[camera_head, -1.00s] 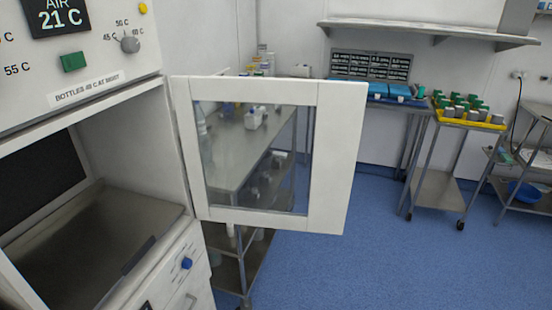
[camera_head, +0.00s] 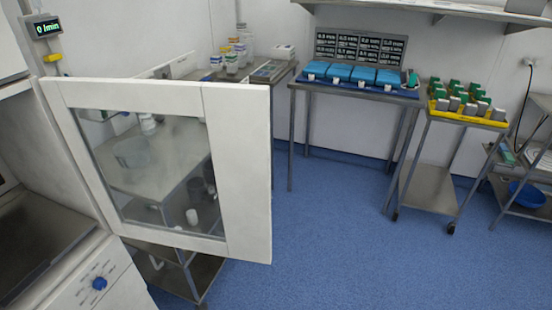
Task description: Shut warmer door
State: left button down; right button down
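The warmer door (camera_head: 238,170) is a white frame with a glass pane. It stands swung open, out to the right of the white warmer cabinet (camera_head: 85,285), hinged on the cabinet's right edge. The warmer's dark metal interior (camera_head: 40,235) shows at the left edge, and most of the cabinet is cut off by the picture's edge. Neither of my grippers shows in the head view.
A steel side table (camera_head: 165,175) with bottles stands behind the door. Further back are a table with blue trays (camera_head: 360,90), a trolley with a yellow tray (camera_head: 468,118) and a shelf rack with a blue bowl (camera_head: 526,194). The blue floor (camera_head: 340,240) right of the door is clear.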

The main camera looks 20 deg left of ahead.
aim_at(237, 116)
jog(key=i+l+z, duration=0.25)
jog(key=z, duration=0.2)
jog(key=i+l+z, duration=0.2)
jog(key=i+z, duration=0.25)
jog(key=i+u, duration=0.3)
jog(key=i+l+u, duration=0.15)
jog(key=i+u, duration=0.3)
jog(key=u, duration=0.35)
jog(key=i+u, duration=0.2)
jog(key=u, duration=0.25)
jog(key=i+u, duration=0.2)
jog(key=u, duration=0.3)
jog(key=i+l+u, duration=0.1)
jog(key=u, duration=0.35)
jog(key=i+u, duration=0.15)
jog(key=u, duration=0.35)
jog(key=i+u, duration=0.15)
jog(key=u, duration=0.3)
jog(key=i+l+u, duration=0.15)
jog(key=u, duration=0.35)
jog(key=i+l+u, duration=0.1)
jog(key=u, duration=0.4)
